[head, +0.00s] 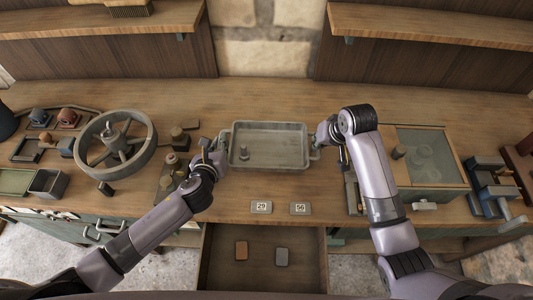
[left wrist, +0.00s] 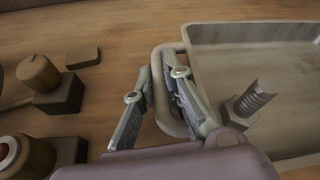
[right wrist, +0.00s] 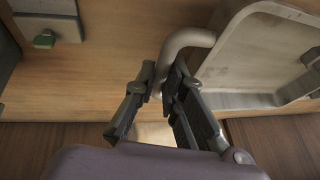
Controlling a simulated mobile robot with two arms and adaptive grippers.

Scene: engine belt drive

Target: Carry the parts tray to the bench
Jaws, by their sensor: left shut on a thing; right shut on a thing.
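The parts tray (head: 282,147) is a shallow grey metal tray with a looped handle at each end, over the middle of the wooden bench (head: 265,100). A small threaded peg (head: 244,153) stands inside at its left; it also shows in the left wrist view (left wrist: 252,98). My left gripper (head: 221,149) is shut on the left handle (left wrist: 168,90). My right gripper (head: 321,146) is shut on the right handle (right wrist: 184,42). The tray looks about level. I cannot tell whether its underside touches the bench.
A large handwheel (head: 115,144) and small knobbed parts stand left of the tray. A glass-topped box (head: 428,155) and a blue-grey vise (head: 492,185) stand right. Number plates 29 (head: 261,207) and 56 (head: 300,208) lie in front, above an open drawer (head: 262,278) with two small blocks.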

